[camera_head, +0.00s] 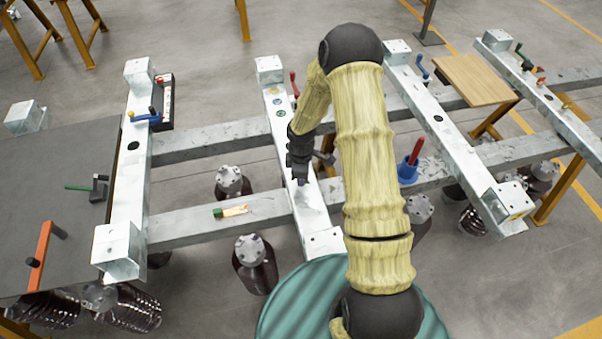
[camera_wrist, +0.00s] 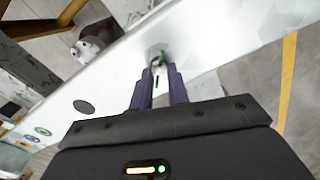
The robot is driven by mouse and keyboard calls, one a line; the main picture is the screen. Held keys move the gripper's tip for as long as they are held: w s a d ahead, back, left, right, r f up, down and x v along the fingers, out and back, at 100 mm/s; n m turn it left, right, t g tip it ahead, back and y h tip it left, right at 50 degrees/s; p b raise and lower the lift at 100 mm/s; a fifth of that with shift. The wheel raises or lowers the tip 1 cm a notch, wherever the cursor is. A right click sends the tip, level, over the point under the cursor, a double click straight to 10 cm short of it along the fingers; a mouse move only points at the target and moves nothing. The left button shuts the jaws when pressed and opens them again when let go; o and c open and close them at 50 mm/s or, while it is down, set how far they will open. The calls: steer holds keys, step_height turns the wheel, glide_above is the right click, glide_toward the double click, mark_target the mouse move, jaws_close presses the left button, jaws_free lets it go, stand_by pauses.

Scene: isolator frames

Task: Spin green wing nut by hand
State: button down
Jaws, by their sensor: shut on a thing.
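The green wing nut (camera_wrist: 162,55) shows as a small green piece at the fingertips in the wrist view, against the pale steel crossbeam (camera_wrist: 215,45). My gripper (camera_wrist: 158,73) is shut on it, with a dark finger on each side. The fingers and a bright metal part hide some of the nut. In the head view my gripper (camera_head: 302,182) points down at the middle crossbeam (camera_head: 312,212). The nut cannot be made out there.
A blue cup (camera_head: 407,172) with a red-handled tool stands right of my arm. A red lever (camera_head: 294,83) stands near the beam's far end. Dark insulators (camera_head: 255,270) hang below the frame.

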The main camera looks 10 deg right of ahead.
steer(key=n, duration=0.2)
steer(key=s+n+p, duration=0.1)
steer(key=shift+d+f+n, duration=0.1)
steer(key=shift+d+n, duration=0.1)
steer(key=shift+n, duration=0.2)
steer(key=n+p, duration=0.2)
steer(key=n, duration=0.2)
steer(key=shift+d+n+p, duration=0.15)
steer(key=shift+n+p, duration=0.15)
steer(key=shift+p, duration=0.1)
steer(key=n+p, duration=0.2)
steer(key=n, duration=0.1)
steer(key=shift+d, duration=0.1)
steer(key=n+p, duration=0.2)
steer(key=n, duration=0.3)
steer(key=shift+p, duration=0.3)
steer(key=n+p, duration=0.1)
steer(key=n, duration=0.1)
steer(key=n+p, duration=0.1)
steer(key=n, duration=0.2)
steer(key=shift+w+d+p, duration=0.15)
steer(key=shift+w+p, duration=0.05)
steer(key=shift+p, duration=0.2)
steer(key=shift+w+n+p, duration=0.2)
steer(key=shift+n+p, duration=0.5)
steer(key=shift+n, duration=1.5)
steer(key=shift+w, duration=0.1)
